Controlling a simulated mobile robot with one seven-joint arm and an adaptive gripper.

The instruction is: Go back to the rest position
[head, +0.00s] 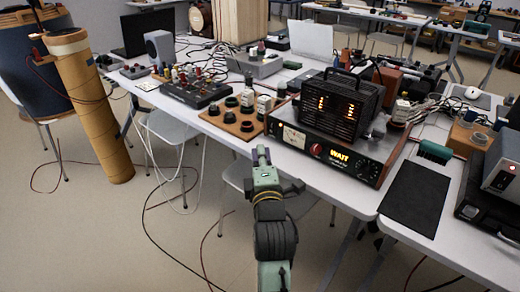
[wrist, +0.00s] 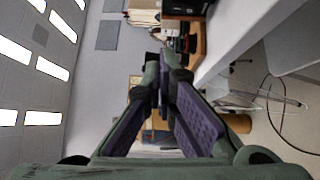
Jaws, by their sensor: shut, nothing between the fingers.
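My arm reaches up from the bottom middle of the head view, and my gripper (head: 262,156) is at its far end, in front of the near edge of the white table (head: 309,172). Whether it hangs clear of the edge is hard to tell. In the wrist view my gripper (wrist: 163,75) shows two fingers with purple pads that come together at the tips. It is shut and holds nothing. The wrist view is turned on its side, with ceiling lights at the left and the table edge at the right.
A wooden board with black knobs (head: 238,124), an amplifier marked WATT (head: 338,150) and a black caged unit (head: 341,104) stand on the table beyond my gripper. A black mat (head: 414,198) lies right. A tall brown tube (head: 92,105) stands left. Cables cross the floor.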

